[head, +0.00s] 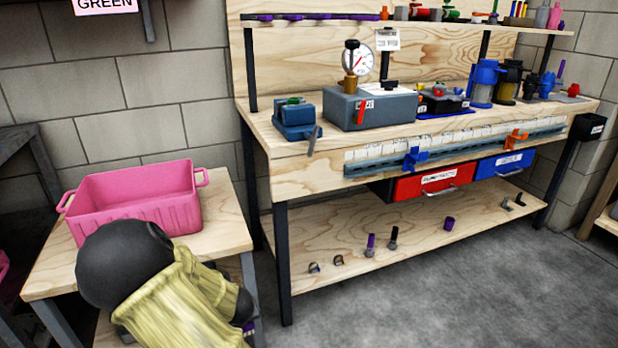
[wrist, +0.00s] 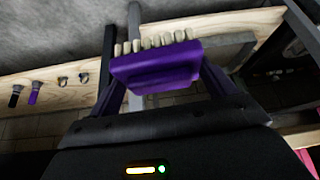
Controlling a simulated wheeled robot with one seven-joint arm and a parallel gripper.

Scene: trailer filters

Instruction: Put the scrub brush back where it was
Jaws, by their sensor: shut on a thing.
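The scrub brush (wrist: 157,66), a purple block with pale bristles, is in my gripper (wrist: 160,84) in the wrist view. My gripper is shut on it, with the bristles facing away from the palm. In the head view my arm covers most of the gripper at the lower left. Only a small purple bit shows there beside the small table's front right leg, and I cannot tell whether it is the brush. The frames do not show where the brush was before.
A pink tub (head: 135,205) stands on a small wooden table (head: 222,222) beside my arm. The workbench (head: 300,180) at right holds a gauge box (head: 370,108) and several tools. Its lower shelf (head: 420,245) has several small parts and bare room. Grey floor (head: 430,310) in front is clear.

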